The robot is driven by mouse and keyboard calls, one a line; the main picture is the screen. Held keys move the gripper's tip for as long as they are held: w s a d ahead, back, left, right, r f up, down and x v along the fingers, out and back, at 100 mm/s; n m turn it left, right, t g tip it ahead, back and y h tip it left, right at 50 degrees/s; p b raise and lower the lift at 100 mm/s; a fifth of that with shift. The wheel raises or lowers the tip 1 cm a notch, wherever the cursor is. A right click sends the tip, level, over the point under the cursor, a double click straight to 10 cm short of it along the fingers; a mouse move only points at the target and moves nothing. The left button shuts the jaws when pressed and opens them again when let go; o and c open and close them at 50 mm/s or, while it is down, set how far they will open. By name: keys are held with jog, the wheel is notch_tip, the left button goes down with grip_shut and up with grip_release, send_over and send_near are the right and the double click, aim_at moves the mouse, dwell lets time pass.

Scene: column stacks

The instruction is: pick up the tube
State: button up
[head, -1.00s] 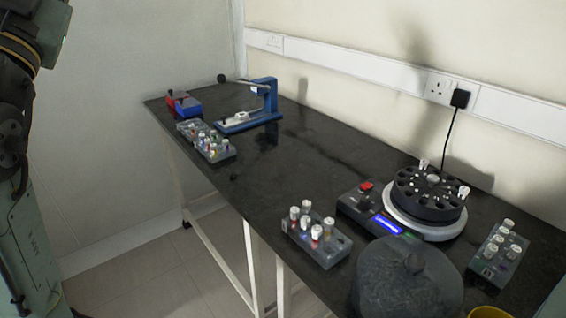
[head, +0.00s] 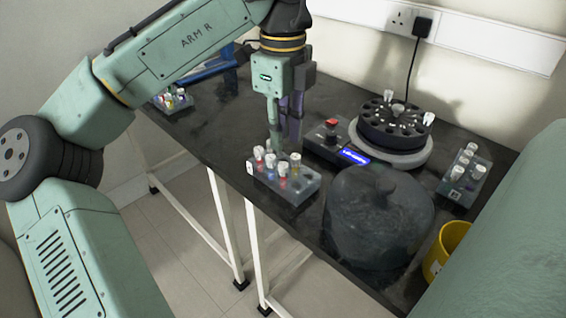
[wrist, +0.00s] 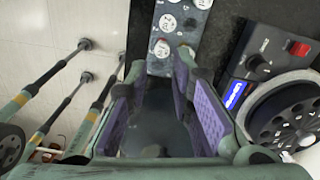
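Several white-capped tubes, some with red or yellow lower parts, stand upright in the near grey rack (head: 302,186). My gripper (head: 283,148) points down just above the rack's back part. In the wrist view its purple-padded fingers (wrist: 161,64) are apart, with nothing seen held between them. A white cap (wrist: 160,48) shows just beyond the fingertips. Whether a tube stands between the tips is unclear.
A centrifuge (head: 397,125) with a control box (head: 330,142) stands right of the rack. Its dark translucent lid (head: 378,215) lies in front. Another tube rack (head: 466,172) and a yellow container (head: 447,246) are at the right. The rack sits near the table's front edge.

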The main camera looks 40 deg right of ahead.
aim_at(283, 165)
jog(key=shift+d+f, duration=0.1)
jog(key=shift+f, duration=3.35)
jog(key=shift+c, duration=0.6)
jog(key=shift+c, duration=1.2)
